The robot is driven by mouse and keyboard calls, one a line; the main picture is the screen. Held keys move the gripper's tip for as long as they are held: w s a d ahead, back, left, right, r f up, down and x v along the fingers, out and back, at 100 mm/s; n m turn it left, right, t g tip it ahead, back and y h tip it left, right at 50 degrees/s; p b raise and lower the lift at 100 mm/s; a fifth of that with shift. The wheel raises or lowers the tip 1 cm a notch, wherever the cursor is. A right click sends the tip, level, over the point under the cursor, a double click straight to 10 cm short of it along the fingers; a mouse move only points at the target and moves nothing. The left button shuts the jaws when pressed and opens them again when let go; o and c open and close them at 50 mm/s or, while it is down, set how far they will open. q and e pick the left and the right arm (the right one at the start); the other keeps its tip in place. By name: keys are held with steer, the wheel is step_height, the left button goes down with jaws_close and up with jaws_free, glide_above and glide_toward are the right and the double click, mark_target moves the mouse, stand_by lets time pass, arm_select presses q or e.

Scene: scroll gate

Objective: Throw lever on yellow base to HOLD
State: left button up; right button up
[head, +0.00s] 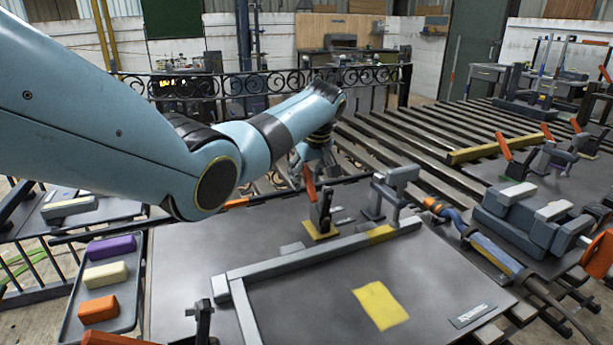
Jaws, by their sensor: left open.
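The lever on the yellow base is a dark toggle clamp (320,210) with an orange handle (308,184). Its yellow base (320,230) sits on the dark table beside the grey frame bar. The handle stands nearly upright, tilted slightly to the left. My left gripper (315,163) is just behind and above the handle tip, pointing down, with open jaws. Its fingers are small and partly hidden by its own body, and I cannot tell whether they touch the handle. No HOLD marking is readable. My right gripper is not in view.
A grey L-shaped bar frame (300,258) and a yellow patch (381,305) lie on the table. A tray (70,318) with purple, cream and orange blocks stands left. A torch-like tool (490,250) and grey clamp blocks (525,215) are at right. Another orange-handled clamp (504,147) stands behind.

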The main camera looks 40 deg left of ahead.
arm_select(q)
steer(key=c, duration=0.4)
jaws_close()
steer(key=shift+r, duration=0.1)
